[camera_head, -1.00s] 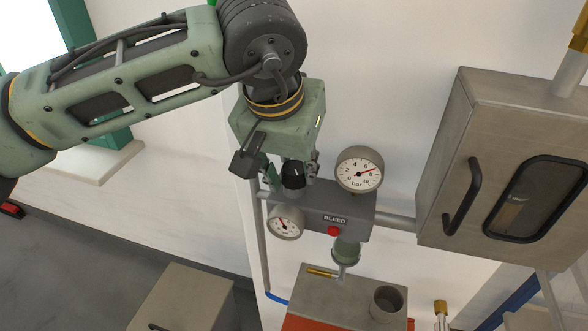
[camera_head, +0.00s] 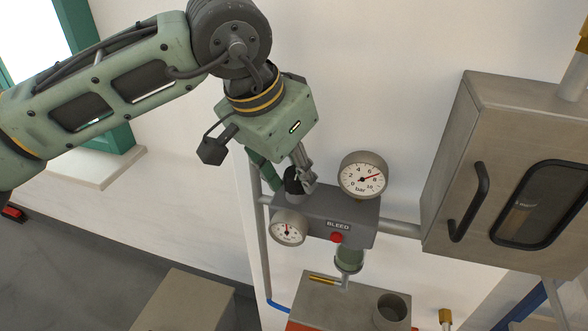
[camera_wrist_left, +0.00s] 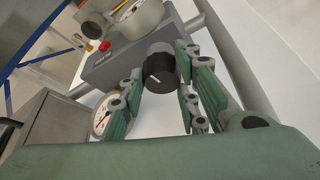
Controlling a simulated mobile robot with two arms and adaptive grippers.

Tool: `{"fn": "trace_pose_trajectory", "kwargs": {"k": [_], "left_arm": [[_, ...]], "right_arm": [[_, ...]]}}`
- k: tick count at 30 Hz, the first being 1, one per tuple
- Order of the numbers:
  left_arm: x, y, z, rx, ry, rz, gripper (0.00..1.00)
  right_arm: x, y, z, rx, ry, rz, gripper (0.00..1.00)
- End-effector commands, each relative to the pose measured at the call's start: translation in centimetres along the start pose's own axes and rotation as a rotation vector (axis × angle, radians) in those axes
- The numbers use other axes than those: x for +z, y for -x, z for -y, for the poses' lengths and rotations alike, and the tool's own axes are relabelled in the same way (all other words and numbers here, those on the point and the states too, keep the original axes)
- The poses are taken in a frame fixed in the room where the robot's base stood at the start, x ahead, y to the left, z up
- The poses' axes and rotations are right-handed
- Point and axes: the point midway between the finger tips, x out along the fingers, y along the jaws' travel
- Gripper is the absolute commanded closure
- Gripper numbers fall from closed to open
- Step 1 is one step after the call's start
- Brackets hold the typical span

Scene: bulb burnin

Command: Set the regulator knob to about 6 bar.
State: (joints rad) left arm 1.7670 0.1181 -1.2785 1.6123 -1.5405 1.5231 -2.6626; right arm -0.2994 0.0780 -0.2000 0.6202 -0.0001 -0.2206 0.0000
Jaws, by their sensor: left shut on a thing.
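The black regulator knob (camera_head: 291,184) sits on top of a grey block (camera_head: 338,212) with a BLEED label. My left gripper (camera_head: 292,178) comes down from above with its fingers around the knob, shut on it. In the left wrist view the knob (camera_wrist_left: 158,72) is between the two fingers, with a white line on its face. The large bar gauge (camera_head: 360,190) is right of the knob; its red needle points between 6 and 8. The small gauge (camera_head: 289,240) is below the knob, its needle pointing roughly up; its numbers are too small to read. My right gripper is not in view.
A red button (camera_head: 337,237) is on the block's front. A grey metal cabinet (camera_head: 453,160) with a handle stands to the right, joined by a pipe (camera_head: 400,229). A grey box (camera_head: 320,297) with a round cup (camera_head: 391,306) is below. Bare wall lies behind.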

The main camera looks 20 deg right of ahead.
Motion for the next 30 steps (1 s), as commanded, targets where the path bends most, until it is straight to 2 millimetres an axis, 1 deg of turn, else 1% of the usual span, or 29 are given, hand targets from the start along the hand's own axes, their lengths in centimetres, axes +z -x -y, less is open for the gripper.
{"fn": "trace_pose_trajectory", "kwargs": {"k": [1, 5, 6, 11, 21, 23, 26, 27, 28, 30], "left_arm": [[0.1, -0.1, -0.3, 0.007, -0.004, 0.004, 0.96], [0.1, -0.1, -0.3, 0.007, -0.003, 0.005, 0.96], [0.1, -0.1, -0.3, 0.007, -0.003, 0.005, 0.68], [0.1, -0.1, -0.3, 0.005, -0.002, 0.005, 0.55], [0.1, 0.2, -0.1, 0.001, 0.0, 0.002, 0.55], [0.0, 0.7, -0.1, 0.001, 0.0, 0.001, 0.55], [0.0, 2.2, -0.2, 0.001, 0.0, 0.0, 0.55], [0.0, 3.0, -0.2, 0.001, -0.001, 0.0, 0.55], [0.4, 3.3, -0.2, 0.003, -0.001, 0.002, 0.55], [2.1, 3.8, -0.2, 0.003, -0.003, 0.003, 0.55]], "right_arm": [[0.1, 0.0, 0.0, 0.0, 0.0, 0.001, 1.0], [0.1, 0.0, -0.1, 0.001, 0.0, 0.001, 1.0], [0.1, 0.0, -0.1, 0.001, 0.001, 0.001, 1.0], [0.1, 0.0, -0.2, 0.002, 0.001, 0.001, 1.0], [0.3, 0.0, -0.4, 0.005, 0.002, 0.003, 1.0], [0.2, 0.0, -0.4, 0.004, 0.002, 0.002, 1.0], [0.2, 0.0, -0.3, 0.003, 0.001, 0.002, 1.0], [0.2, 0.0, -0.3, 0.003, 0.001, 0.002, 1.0], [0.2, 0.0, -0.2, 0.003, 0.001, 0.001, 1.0], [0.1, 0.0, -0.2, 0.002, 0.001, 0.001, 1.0]]}}
